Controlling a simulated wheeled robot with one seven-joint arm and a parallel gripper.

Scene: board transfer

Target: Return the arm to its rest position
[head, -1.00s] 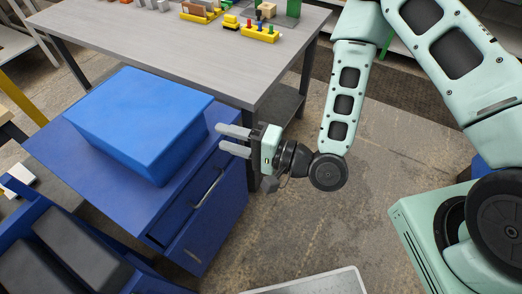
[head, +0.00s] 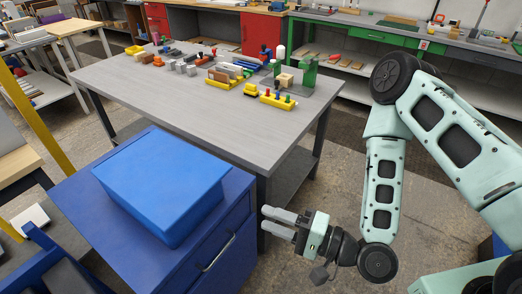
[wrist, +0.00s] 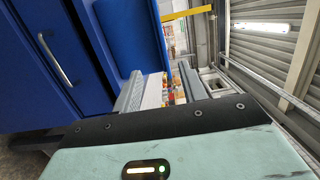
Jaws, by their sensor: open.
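My gripper (head: 283,223) is in the head view, right of the blue drawer cabinet (head: 222,252), with its fingers pointing left. The two fingers are apart and nothing is between them. My arm bends down from the upper right to it. The wrist view shows the gripper (wrist: 160,90) from behind, with the cabinet's side and handle at left. A blue box (head: 160,185) sits on top of the cabinet. The gripper is apart from the box.
A grey table (head: 200,105) stands behind the cabinet, with several small blocks and yellow holders (head: 277,100) on it. Green and red benches (head: 390,42) line the back. Open floor (head: 345,165) lies between the table and my arm.

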